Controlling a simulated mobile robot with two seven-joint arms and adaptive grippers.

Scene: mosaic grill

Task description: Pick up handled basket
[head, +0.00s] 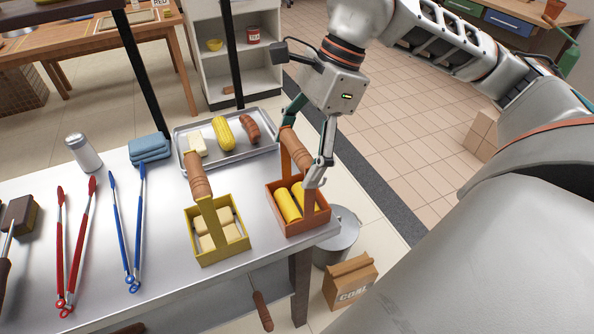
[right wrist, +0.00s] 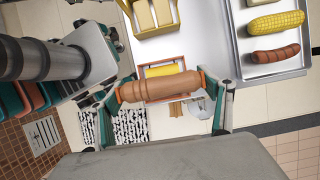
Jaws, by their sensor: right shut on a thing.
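An orange handled basket (head: 303,222) with a wooden handle is at the right end of the steel table and holds yellow corn-like pieces (head: 287,203). My right gripper (head: 300,150) is shut on that wooden handle, with one finger at each end of it. In the right wrist view the handle (right wrist: 160,87) lies across between the fingers, with the basket below. I cannot tell whether the basket's bottom touches the table. My left gripper is out of view.
A metal tray (head: 235,158) with corn, a sausage and a pale block lies behind the baskets. Blue tongs (head: 130,235), red tongs (head: 75,250), folded blue cloths (head: 150,148) and a shaker (head: 84,153) are further left. A bucket (head: 345,240) and a coal bag (head: 350,285) stand on the floor.

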